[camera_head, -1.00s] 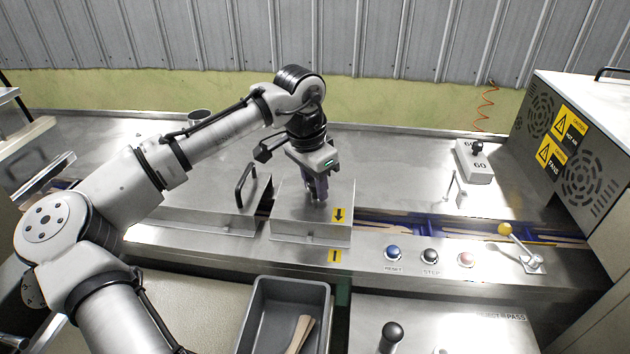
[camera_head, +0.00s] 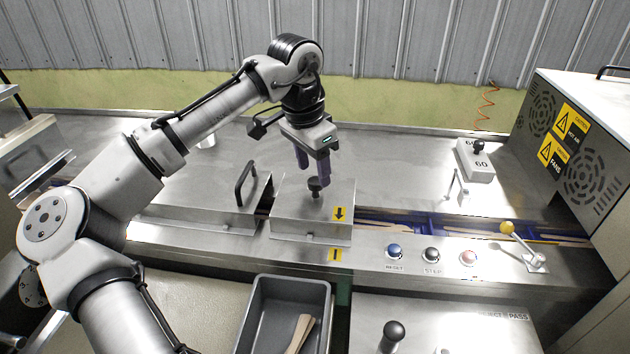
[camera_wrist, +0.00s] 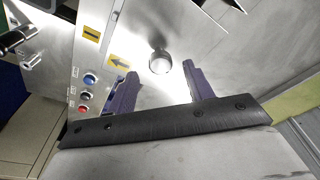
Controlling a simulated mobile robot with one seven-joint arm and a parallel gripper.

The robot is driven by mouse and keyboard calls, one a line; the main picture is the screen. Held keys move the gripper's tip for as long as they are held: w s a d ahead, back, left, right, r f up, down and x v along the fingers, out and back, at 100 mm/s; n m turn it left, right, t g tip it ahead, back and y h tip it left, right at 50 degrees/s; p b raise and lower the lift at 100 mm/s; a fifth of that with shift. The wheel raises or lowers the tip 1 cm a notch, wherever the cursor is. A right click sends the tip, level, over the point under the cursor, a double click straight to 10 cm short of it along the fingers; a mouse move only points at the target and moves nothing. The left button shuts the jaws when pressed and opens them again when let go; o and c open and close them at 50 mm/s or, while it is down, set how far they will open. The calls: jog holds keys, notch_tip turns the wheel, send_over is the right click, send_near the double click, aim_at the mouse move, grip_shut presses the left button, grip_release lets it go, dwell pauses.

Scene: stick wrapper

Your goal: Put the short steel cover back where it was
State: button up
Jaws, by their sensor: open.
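The short steel cover (camera_head: 300,223) sits over the channel. It has a dark knob (camera_head: 315,187) on top and a yellow label with a down arrow (camera_head: 340,214) at its front right, in line with the yellow mark (camera_head: 335,254) on the rail below. My gripper (camera_head: 314,178) is open just above the knob and holds nothing. In the wrist view the round knob (camera_wrist: 160,62) shows between and beyond the two purple fingers of my gripper (camera_wrist: 160,84), apart from both.
A longer steel cover (camera_head: 205,195) with a black handle lies to the left. Buttons and a yellow-knobbed lever (camera_head: 506,228) line the front rail to the right. A grey bin (camera_head: 262,290) with wooden sticks stands in front.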

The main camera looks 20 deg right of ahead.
notch_tip(320, 180, up, 8)
jog(key=a+b, duration=0.1)
jog(key=shift+s, duration=0.2)
jog(key=shift+f, duration=0.1)
dwell(0.4)
